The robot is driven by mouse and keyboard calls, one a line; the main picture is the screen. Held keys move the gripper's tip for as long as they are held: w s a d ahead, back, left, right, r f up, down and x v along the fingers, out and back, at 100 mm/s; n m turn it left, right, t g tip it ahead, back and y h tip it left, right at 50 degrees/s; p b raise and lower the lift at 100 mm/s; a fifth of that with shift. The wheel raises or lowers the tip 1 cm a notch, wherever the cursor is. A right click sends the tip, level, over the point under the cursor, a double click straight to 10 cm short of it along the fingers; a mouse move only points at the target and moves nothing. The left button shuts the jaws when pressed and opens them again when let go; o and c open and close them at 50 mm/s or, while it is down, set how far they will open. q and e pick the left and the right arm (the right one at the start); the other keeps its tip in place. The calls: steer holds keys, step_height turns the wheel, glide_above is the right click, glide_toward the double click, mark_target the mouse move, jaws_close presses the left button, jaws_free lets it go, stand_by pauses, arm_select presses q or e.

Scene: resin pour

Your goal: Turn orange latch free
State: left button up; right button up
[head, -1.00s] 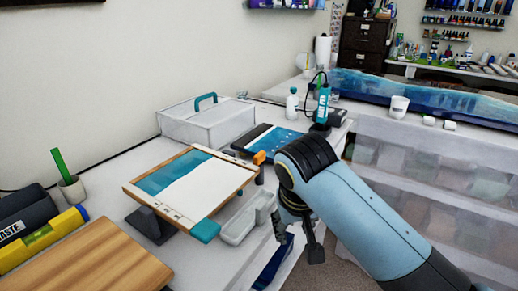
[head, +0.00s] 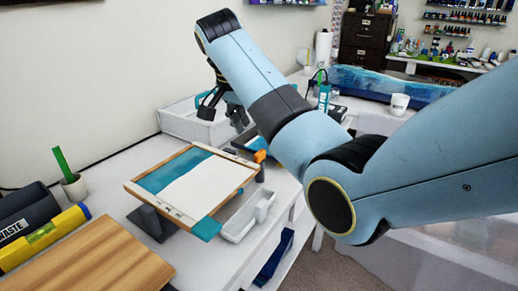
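The small orange latch (head: 260,157) shows at the right rear corner of the tilted wooden-framed board (head: 196,184), partly beside my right arm. The board has a teal band and a white area. My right arm crosses in front of the area behind the latch. My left gripper is not in view.
A white tray (head: 248,216) lies right of the board. A yellow tube (head: 45,237), a black waste container (head: 28,212), a cup with a green stick (head: 73,186) and a wooden board (head: 88,262) are at the left. A white cup (head: 399,104) stands at the right rear.

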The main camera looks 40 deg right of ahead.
mark_target(260, 152)
steer(key=x, duration=0.9)
steer(key=shift+f, duration=0.2)
jaws_close()
